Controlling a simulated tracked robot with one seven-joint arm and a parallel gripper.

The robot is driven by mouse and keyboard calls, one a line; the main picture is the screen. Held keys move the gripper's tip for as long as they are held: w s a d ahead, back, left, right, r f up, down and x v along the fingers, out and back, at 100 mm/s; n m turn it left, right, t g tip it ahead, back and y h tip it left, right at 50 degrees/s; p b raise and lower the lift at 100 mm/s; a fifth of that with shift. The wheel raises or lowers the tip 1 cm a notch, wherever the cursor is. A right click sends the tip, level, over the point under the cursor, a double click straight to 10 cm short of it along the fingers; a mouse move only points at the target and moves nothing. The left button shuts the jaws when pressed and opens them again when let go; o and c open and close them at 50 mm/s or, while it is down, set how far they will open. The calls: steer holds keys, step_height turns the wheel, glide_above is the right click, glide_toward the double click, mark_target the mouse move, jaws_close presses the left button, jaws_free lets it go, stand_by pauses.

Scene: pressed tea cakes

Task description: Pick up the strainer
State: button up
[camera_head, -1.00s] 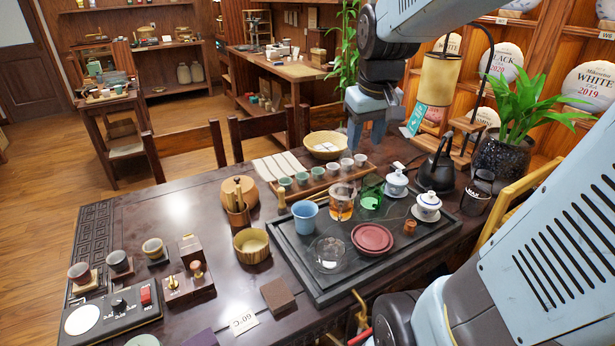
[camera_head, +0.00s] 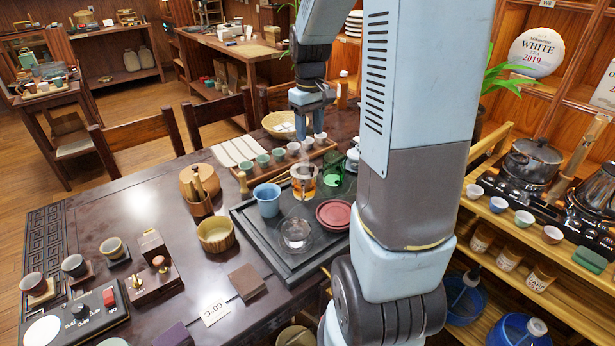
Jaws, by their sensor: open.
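I cannot pick out a strainer with certainty. A clear glass piece (camera_head: 296,234) sits on the dark tea tray (camera_head: 262,250), in front of a glass jug of amber tea (camera_head: 303,187). My gripper (camera_head: 309,132) is open and points down at the far side of the tray, just right of the woven basket (camera_head: 272,125) and by the row of small cups (camera_head: 278,154). I see nothing between its fingers. My arm hides the right part of the tray.
A blue cup (camera_head: 267,200), a green glass (camera_head: 333,170) and a dark red dish (camera_head: 334,214) crowd the tray. A wooden bowl (camera_head: 215,234) stands left of it. A shelf with pots (camera_head: 533,163) is at the right. The table's left middle is clear.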

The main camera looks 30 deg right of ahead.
mark_target(312, 165)
step_height(312, 165, down, 8)
steer(key=shift+r, duration=0.1)
steer(key=shift+s+d+f, duration=0.1)
steer(key=shift+d+f, duration=0.05)
steer(key=shift+f, duration=1.2)
steer(key=shift+d+f, duration=0.15)
steer(key=shift+f, duration=1.15)
steer(key=shift+c, duration=0.5)
jaws_close()
